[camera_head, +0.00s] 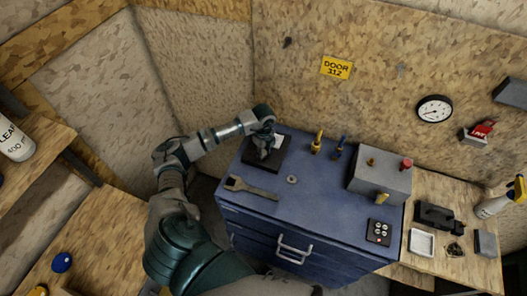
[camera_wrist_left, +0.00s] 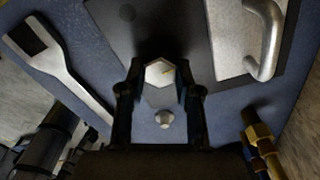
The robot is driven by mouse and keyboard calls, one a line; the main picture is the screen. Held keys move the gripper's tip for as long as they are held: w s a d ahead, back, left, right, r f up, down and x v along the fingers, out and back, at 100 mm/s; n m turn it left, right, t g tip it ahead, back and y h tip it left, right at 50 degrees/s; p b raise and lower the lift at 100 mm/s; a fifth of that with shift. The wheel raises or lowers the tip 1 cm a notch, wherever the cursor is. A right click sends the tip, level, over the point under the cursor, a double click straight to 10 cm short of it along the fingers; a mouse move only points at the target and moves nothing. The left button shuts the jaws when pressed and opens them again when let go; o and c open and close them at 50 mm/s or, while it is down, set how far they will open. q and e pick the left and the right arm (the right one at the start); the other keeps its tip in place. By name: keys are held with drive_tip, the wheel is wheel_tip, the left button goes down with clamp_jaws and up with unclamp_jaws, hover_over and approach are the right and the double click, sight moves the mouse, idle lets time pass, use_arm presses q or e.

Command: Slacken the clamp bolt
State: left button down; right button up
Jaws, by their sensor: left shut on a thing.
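The clamp bolt (camera_wrist_left: 160,73) has a pale hexagonal head and shows between the two dark fingers of my left gripper (camera_wrist_left: 160,84) in the left wrist view. The fingers are shut on the bolt head from both sides. In the head view my left gripper (camera_head: 264,150) points down over the dark clamp base (camera_head: 249,165) at the back left of the blue cabinet top and hides the bolt. A light metal plate with a curved bar (camera_wrist_left: 262,45) lies beside the bolt. A small round-ended stud (camera_wrist_left: 165,119) shows below the head. My right gripper is not in view.
An open-ended wrench (camera_head: 254,188) lies at the front left of the blue cabinet (camera_head: 312,200), near a small ring (camera_head: 292,179). Brass (camera_head: 317,142) and blue (camera_head: 339,147) fittings stand behind. A grey box (camera_head: 380,180) and button panel (camera_head: 379,232) are at right.

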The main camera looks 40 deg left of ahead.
sight(263, 152)
use_arm(q)
drive_tip(key=shift+w+a+r, duration=0.15)
drive_tip(key=shift+w+r, duration=0.05)
drive_tip(key=shift+r, duration=0.05)
drive_tip(key=c, duration=0.8)
unclamp_jaws()
drive_tip(key=shift+f, duration=0.2)
drive_tip(key=shift+s, duration=0.1)
wheel_tip(263, 152, up, 12)
drive_tip(key=shift+f, duration=0.15)
